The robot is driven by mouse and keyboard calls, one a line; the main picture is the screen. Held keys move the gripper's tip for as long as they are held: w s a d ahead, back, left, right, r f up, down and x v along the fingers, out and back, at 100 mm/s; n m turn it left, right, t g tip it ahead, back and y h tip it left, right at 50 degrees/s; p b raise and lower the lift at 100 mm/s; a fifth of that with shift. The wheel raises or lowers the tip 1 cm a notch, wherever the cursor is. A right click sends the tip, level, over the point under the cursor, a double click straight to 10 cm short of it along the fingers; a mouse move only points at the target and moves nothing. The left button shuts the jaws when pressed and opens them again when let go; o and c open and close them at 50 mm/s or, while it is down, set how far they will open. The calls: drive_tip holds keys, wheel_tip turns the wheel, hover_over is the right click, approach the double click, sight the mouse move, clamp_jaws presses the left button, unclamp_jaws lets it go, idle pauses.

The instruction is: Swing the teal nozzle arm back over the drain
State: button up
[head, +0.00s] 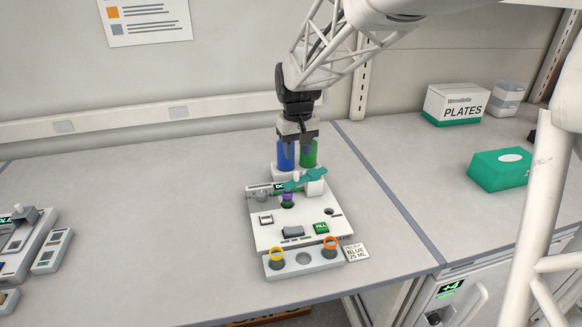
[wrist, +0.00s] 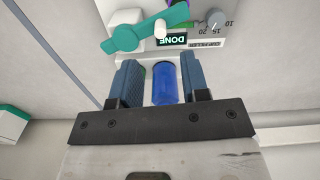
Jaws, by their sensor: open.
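The teal nozzle arm (head: 304,181) lies across the back of the white dispenser (head: 262,236). My gripper (head: 297,139) points down by the blue and green bottles behind the nozzle arm. The gripper also shows open in the wrist view (wrist: 163,68), apart from the nozzle arm. A dark round hole (head: 329,212) may be the drain; I cannot tell.
The blue bottle (head: 286,155) and green bottle (head: 308,154) stand close behind the nozzle arm. Yellow (head: 277,253) and orange (head: 330,242) rings sit at the front. The small display (wrist: 172,40) reads DONE.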

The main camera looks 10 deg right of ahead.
sight(297, 173)
drive_tip(key=shift+f, duration=0.15)
drive_tip(key=shift+f, duration=3.75)
clamp_jaws()
